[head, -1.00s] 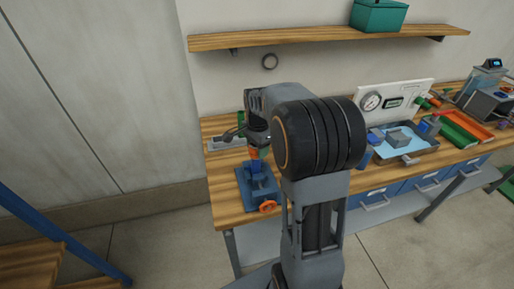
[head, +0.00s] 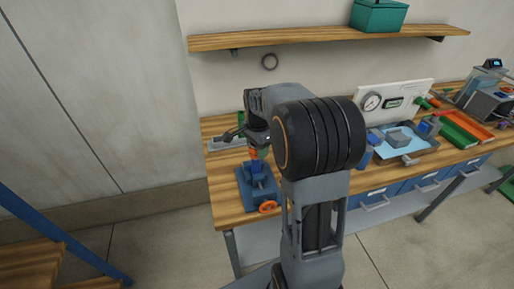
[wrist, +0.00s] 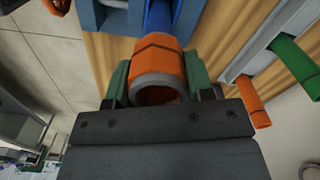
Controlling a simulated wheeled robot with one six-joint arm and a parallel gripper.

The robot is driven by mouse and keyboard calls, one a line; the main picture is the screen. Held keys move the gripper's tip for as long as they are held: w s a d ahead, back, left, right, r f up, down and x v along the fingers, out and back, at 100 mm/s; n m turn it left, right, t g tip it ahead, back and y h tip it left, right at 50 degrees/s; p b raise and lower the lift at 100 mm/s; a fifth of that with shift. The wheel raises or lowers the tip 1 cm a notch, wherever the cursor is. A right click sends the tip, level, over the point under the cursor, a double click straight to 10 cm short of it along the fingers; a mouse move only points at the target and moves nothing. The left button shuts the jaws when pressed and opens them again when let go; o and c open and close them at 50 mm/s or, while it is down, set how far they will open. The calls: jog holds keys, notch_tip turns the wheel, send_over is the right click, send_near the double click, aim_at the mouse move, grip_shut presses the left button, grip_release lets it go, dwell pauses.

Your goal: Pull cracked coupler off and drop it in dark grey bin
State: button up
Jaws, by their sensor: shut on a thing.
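The orange coupler (wrist: 160,68) sits between the green fingers of my gripper (wrist: 158,88) in the wrist view, with a dark crack line across its top. My gripper is shut on it. The coupler's open end faces the wrist camera. Its far end meets a blue pipe (wrist: 158,18); I cannot tell how far it sits on it. In the head view the coupler (head: 253,154) shows small above the blue vise (head: 262,192), and my gripper (head: 257,150) is partly hidden by my arm. I cannot make out a dark grey bin.
The vise stands at the bench's (head: 228,212) left end, with an orange handwheel (head: 267,206) in front. A grey rack with green and orange pipe pieces (wrist: 295,60) lies close by. A tray (head: 408,152) and gauge panel (head: 392,101) stand to the right.

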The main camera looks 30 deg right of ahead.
jog(key=shift+r, duration=0.3)
jog(key=shift+r+p, duration=2.4)
jog(key=shift+r, duration=0.45)
jog(key=shift+f, duration=0.1)
